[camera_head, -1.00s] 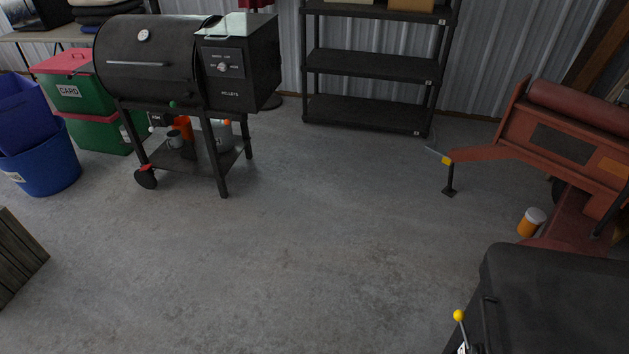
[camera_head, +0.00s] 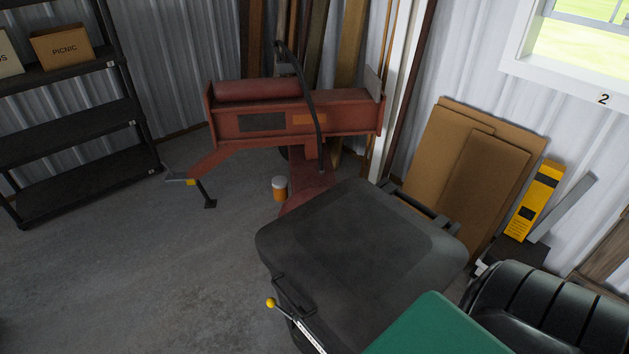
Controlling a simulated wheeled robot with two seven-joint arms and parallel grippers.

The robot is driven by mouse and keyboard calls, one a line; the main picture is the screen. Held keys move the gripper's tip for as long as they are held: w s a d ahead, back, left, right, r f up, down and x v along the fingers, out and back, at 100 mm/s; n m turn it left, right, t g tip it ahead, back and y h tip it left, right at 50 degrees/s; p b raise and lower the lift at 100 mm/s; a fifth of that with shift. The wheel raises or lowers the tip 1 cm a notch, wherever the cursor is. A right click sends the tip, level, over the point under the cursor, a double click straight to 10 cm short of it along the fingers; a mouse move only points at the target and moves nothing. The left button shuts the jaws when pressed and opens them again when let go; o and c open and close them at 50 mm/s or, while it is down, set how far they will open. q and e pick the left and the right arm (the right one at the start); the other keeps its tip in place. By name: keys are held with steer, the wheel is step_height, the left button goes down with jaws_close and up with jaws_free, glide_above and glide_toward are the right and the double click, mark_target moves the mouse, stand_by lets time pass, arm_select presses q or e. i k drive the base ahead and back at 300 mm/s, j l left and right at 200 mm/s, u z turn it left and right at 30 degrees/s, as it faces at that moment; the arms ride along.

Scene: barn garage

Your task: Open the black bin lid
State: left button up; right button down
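The black bin's lid (camera_head: 350,250) is a dark, rounded square in the lower middle of the head view. It lies flat and looks shut. A bar or handle shows along its far right edge, and a thin wire-like handle shows at its near left side. Most of the bin body below the lid is hidden. Neither of my grippers is in view.
A red log splitter (camera_head: 290,120) stands behind the bin, with an orange jar (camera_head: 279,188) on the floor beside it. A yellow-knobbed lever (camera_head: 271,303), a green panel (camera_head: 440,328) and a black seat (camera_head: 555,305) are close in front. Floor at left is clear.

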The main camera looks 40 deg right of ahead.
mark_target(356, 257)
steer(key=z, duration=1)
steer(key=k, duration=0.05)
